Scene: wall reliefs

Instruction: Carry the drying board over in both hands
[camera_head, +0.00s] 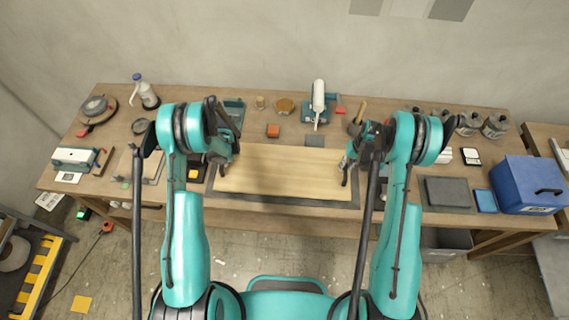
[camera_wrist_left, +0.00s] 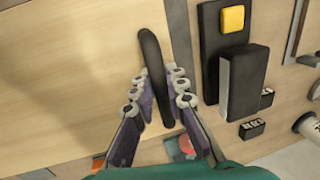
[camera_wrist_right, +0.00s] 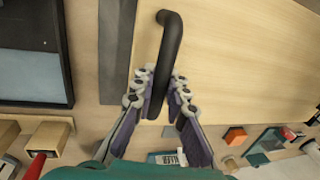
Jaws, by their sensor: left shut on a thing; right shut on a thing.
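The drying board (camera_head: 282,172) is a pale wooden rectangle with a dark bar handle at each end. It lies over a dark grey mat (camera_head: 290,200) in the middle of the workbench; I cannot tell whether it touches it. My left gripper (camera_head: 222,160) is shut on the left handle (camera_wrist_left: 152,50), with its fingers on both sides of the bar. My right gripper (camera_head: 348,164) is shut on the right handle (camera_wrist_right: 170,40) in the same way. The board also fills much of both wrist views, at left (camera_wrist_left: 60,90) and at right (camera_wrist_right: 240,70).
The workbench (camera_head: 400,205) holds a clamp-like tool with a white cylinder (camera_head: 318,100) behind the board. A blue bin (camera_head: 528,184) and a dark grey slab (camera_head: 447,192) are at right. A spray bottle (camera_head: 146,95) stands at back left.

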